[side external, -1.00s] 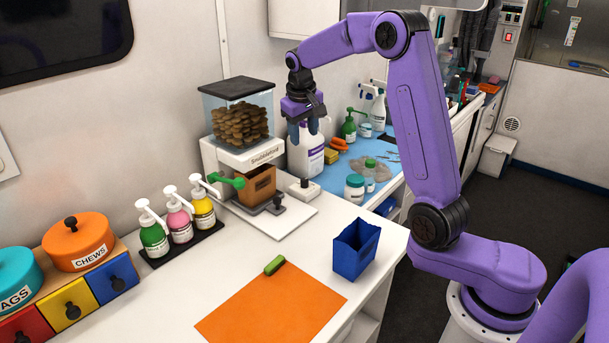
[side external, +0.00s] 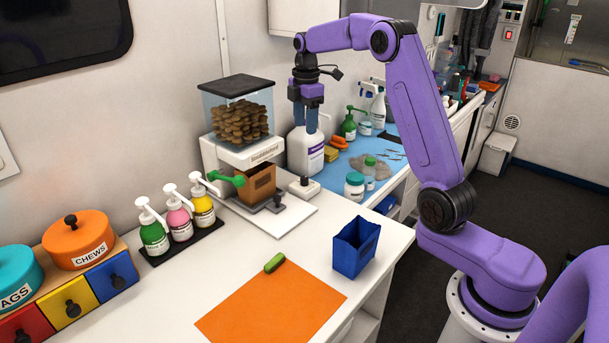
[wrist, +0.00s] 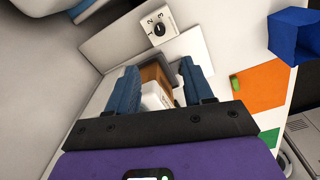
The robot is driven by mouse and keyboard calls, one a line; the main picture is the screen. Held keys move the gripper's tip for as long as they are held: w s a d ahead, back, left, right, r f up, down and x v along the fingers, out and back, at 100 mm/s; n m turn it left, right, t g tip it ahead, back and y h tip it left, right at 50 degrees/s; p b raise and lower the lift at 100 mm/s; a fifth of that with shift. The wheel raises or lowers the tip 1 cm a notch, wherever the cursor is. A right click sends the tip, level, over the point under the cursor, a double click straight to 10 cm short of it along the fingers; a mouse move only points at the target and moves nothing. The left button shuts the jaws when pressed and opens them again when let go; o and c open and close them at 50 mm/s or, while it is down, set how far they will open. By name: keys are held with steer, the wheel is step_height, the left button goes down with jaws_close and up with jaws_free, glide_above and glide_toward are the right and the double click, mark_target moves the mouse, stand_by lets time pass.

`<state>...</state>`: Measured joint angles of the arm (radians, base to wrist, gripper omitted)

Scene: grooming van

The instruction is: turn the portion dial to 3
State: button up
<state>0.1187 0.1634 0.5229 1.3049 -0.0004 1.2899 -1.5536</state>
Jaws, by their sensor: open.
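The portion dial is a black round knob (wrist: 159,30) on a small white box with the digits 1, 2 and 3 around it; its pointer's setting is too small to read surely. In the side view, the dial's white box (side external: 304,188) stands beside the treat dispenser (side external: 238,155), which has a clear hopper of brown treats. My gripper (side external: 305,128) is open and empty, pointing down above and behind the dial box, in front of a large white bottle. In the wrist view, my blue fingers (wrist: 158,75) are apart, with the dial beyond them near the top.
Pump bottles (side external: 180,222) stand left. A blue bin (side external: 355,248), an orange mat (side external: 270,308) and a green stick (side external: 274,264) are on the counter. The white bottle (side external: 302,155) is close behind my fingers.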

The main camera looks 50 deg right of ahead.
mark_target(305, 177)
steer(key=f, duration=1.7)
steer(key=shift+w+d+f, duration=0.1)
steer(key=shift+w, duration=0.1)
jaws_close()
